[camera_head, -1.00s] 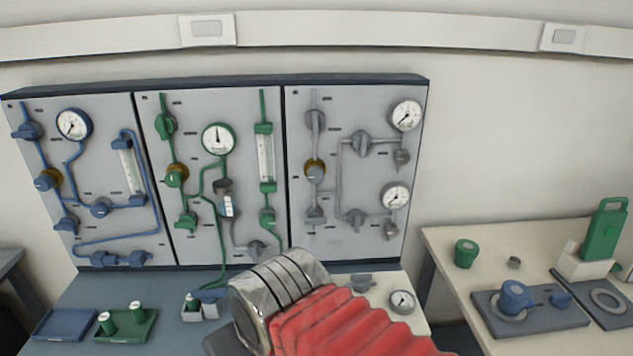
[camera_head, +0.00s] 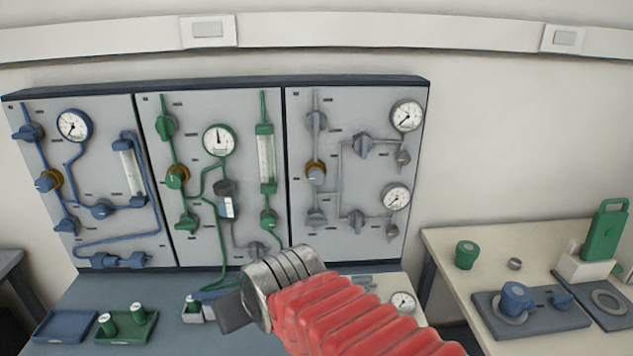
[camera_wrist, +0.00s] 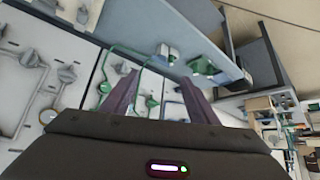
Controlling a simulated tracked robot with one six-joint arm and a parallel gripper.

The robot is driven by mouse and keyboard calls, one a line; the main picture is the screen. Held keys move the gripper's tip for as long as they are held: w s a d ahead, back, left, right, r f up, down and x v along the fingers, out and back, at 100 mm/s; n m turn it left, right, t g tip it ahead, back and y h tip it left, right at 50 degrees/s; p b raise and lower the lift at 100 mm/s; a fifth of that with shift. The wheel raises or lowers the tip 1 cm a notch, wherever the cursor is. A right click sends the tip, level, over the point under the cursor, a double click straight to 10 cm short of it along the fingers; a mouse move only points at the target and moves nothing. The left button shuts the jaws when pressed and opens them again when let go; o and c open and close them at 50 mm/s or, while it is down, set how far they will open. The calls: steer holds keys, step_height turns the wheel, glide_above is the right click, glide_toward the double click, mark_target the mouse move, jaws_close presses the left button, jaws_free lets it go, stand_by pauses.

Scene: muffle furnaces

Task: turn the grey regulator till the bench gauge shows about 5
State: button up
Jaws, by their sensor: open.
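The grey regulator (camera_head: 316,171) is a knob with a brass-coloured ring, on the left side of the right-hand grey panel. The bench gauge (camera_head: 402,302) is a small round white dial on the bench right of my arm; its reading is too small to tell. My gripper is mostly hidden behind my wrist in the head view, low in front of the panels and below the regulator. In the wrist view my gripper (camera_wrist: 159,98) has its two dark fingers apart with nothing held between them.
A second grey-panel gauge (camera_head: 396,197) and upper gauge (camera_head: 407,116) sit on the right. Green piping (camera_head: 220,240) runs down to the bench. A green tray (camera_head: 128,328) with vials and a blue tray (camera_head: 66,325) lie at left. A side table (camera_head: 440,240) stands right.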

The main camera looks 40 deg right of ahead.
steer(key=w+d+m+t+h, duration=0.1)
steer(key=w+d+t+h, duration=0.1)
steer(key=w+d, duration=0.45)
steer(key=w+d+r+m+t+h, duration=0.1)
steer(key=d+h, duration=0.3)
steer(key=d, duration=0.5)
steer(key=w+d+r+m+t+h, duration=0.2)
steer(key=w+d+r+t+h, duration=0.1)
steer(key=d, duration=0.7)
steer(key=shift+t+h, duration=0.4)
steer(key=shift+w+d+r, duration=0.1)
steer(key=shift+w, duration=0.05)
